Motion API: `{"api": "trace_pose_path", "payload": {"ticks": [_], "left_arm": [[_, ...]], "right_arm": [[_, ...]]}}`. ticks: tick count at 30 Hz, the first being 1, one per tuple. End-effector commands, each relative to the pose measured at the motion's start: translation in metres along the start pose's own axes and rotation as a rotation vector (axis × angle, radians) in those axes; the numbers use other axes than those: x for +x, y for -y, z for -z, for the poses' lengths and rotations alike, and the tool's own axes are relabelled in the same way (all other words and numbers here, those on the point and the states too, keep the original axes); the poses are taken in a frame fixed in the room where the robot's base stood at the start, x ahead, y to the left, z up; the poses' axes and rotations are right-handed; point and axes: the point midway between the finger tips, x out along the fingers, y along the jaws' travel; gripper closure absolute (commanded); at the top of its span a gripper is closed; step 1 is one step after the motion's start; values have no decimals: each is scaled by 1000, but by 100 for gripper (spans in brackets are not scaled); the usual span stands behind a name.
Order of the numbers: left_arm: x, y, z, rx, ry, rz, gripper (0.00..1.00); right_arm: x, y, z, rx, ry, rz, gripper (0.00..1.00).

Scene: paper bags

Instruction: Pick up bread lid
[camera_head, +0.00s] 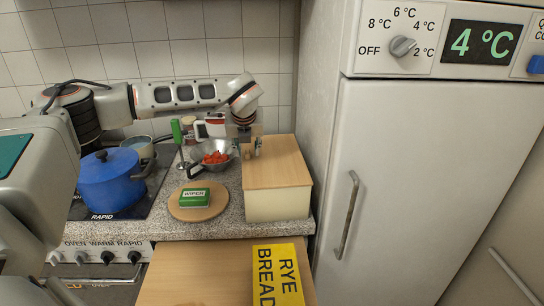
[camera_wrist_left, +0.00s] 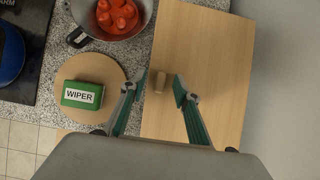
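The bread lid is a flat light-wood board (camera_head: 283,165) on top of a cream bread box (camera_head: 277,205) on the counter. In the left wrist view the lid (camera_wrist_left: 200,50) fills the right half and has a small wooden knob (camera_wrist_left: 158,82). My left gripper (camera_head: 257,148) points down over the lid. In the left wrist view the left gripper (camera_wrist_left: 162,85) is open, its two green-padded fingers apart with the knob between their tips. A gap shows beside the knob, so it is not clamped. In the head view the knob is hardly visible. My right gripper is not in view.
A green WIPER sponge (camera_head: 196,197) lies on a round board (camera_head: 182,211) left of the box. Behind it is a colander (camera_head: 225,163) with red pieces. A blue pot (camera_head: 110,180) stands on the stove. The fridge (camera_head: 390,190) is close on the right. A yellow RYE BREAD packet (camera_head: 278,275) lies in front.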

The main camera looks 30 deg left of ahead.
Motion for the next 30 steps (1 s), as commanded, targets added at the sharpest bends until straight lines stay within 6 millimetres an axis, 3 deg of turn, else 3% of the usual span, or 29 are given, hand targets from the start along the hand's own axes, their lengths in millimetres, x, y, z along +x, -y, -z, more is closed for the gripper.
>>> {"api": "trace_pose_path", "payload": {"ticks": [8, 12, 25, 30], "left_arm": [[4, 0, 0, -1, 0, 1, 69], [4, 0, 0, -1, 0, 1, 100], [2, 0, -1, 0, 1, 1, 100], [-7, 1, -7, -1, 3, 3, 100]], "right_arm": [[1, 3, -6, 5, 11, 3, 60], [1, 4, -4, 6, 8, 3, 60], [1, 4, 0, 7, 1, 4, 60], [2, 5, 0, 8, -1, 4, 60]]}}
